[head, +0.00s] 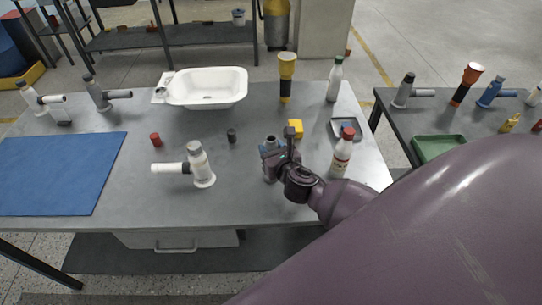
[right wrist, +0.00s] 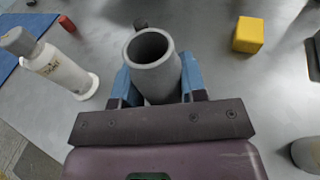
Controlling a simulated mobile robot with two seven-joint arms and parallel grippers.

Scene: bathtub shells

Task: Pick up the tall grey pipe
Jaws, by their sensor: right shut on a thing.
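The tall grey pipe (right wrist: 153,78) stands between the blue fingers of my right gripper (right wrist: 157,84), its open round end facing the right wrist camera. In the head view the right gripper (head: 270,157) is over the right half of the grey table, shut on the pipe. The pipe's top (head: 271,142) shows just above the fingers and the rest is hidden. I cannot tell whether its foot touches the table. My left gripper is not in view.
A yellow block (head: 296,128) is close behind the right gripper. A white pipe fitting (head: 198,165) and a small dark cylinder (head: 231,135) are to the left. A white basin (head: 207,87) sits behind.

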